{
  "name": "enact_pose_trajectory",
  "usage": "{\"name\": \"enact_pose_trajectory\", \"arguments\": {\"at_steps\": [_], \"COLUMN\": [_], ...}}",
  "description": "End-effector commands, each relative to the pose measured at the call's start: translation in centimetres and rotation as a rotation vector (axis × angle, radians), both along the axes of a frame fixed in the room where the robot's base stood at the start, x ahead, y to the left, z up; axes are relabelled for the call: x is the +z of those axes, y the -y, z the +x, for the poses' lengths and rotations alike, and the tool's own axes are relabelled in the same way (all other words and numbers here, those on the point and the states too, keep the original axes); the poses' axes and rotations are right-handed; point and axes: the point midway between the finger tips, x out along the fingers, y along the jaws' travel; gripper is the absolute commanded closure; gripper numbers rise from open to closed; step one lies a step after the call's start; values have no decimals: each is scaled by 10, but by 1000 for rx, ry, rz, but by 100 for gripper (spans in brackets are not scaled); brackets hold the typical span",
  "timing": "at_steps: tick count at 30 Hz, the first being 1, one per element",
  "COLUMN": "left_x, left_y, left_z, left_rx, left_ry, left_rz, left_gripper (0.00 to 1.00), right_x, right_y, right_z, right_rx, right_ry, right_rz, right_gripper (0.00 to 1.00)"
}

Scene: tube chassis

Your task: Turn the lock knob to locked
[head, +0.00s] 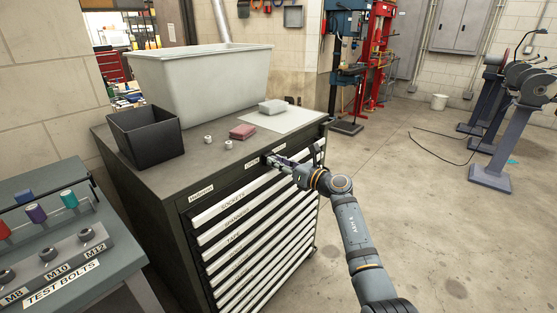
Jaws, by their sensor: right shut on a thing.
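The dark tool cabinet (170,178) stands in the middle, with labelled white-fronted drawers that look closed. My right gripper (270,160) reaches in from the right to the strip above the top drawer. It is shut at the place of the lock knob, between two small labels. The knob itself is hidden by the fingers, so its turn cannot be seen. The label left of the gripper (251,164) is too small to read surely. My left gripper is not in view.
On the cabinet top are a black bin (147,139), a large pale tub (205,85), a reddish block (243,132), small white cylinders and a grey block on a pale sheet. A test bolt bench (105,253) stands at the left front. The floor (420,210) at right is mostly clear.

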Motion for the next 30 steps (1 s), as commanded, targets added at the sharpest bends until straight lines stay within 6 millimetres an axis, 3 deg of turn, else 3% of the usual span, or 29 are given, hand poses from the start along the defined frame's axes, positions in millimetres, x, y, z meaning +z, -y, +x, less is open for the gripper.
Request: {"name": "enact_pose_trajectory", "arguments": {"at_steps": [10, 18, 30], "left_x": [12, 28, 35], "left_y": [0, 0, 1], "left_z": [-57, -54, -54], "left_rx": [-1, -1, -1], "left_ry": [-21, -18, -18], "left_rz": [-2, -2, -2], "left_gripper": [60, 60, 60], "right_x": [4, 2, 0], "right_y": [1, 1, 2], "right_z": [1, 1, 1], "right_rx": [0, -1, -1], "right_ry": [-182, -294, -357], "right_rz": [180, 294, 358], "right_gripper": [100, 100, 100]}}
